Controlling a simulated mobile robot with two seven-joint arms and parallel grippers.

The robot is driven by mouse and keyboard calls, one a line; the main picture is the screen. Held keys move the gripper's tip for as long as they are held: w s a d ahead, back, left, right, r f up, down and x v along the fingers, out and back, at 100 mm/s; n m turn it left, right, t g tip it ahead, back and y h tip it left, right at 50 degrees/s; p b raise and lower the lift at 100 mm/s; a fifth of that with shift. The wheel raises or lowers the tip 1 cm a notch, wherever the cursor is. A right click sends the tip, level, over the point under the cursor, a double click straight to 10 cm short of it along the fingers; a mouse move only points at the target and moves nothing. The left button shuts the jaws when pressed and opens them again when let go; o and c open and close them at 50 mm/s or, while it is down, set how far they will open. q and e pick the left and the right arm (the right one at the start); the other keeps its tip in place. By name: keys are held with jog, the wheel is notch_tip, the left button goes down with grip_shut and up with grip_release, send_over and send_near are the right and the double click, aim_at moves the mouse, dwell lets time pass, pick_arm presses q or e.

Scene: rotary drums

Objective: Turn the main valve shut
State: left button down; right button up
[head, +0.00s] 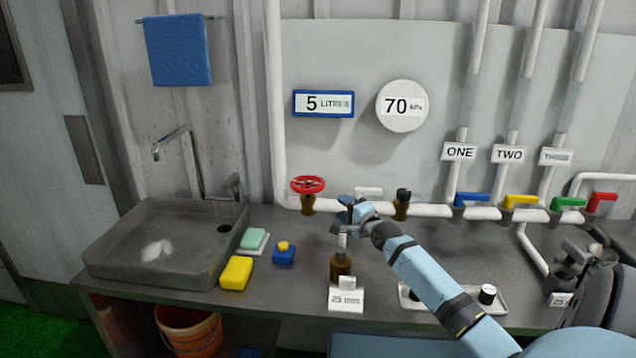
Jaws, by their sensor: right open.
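A red handwheel (308,185) on a brass valve body sits on the white pipe along the back of the counter, upright, its wheel facing up. I take this to be the main valve. My right gripper (344,216), on a light blue arm from the lower right, is a little right of the handwheel and slightly lower in the picture. It is open, and I see a gap between it and the wheel. Nothing shows between its fingers. My left gripper is not in view.
Blue (471,199), yellow (520,200), green (568,202) and red (603,198) lever handles line the pipe at right. A sink (150,280), sponges and a soap dish are left.

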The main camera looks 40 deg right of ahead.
aim_at(321, 190)
jog(key=w+d, duration=0.1)
jog(key=w, duration=0.8)
jog(key=w+d, duration=0.1)
jog(key=w, duration=0.3)
jog(key=shift+w+d+r+b, duration=0.2)
jog(key=shift+w+d+b, duration=0.1)
jog(key=shift+w+b, duration=0.1)
grip_shut()
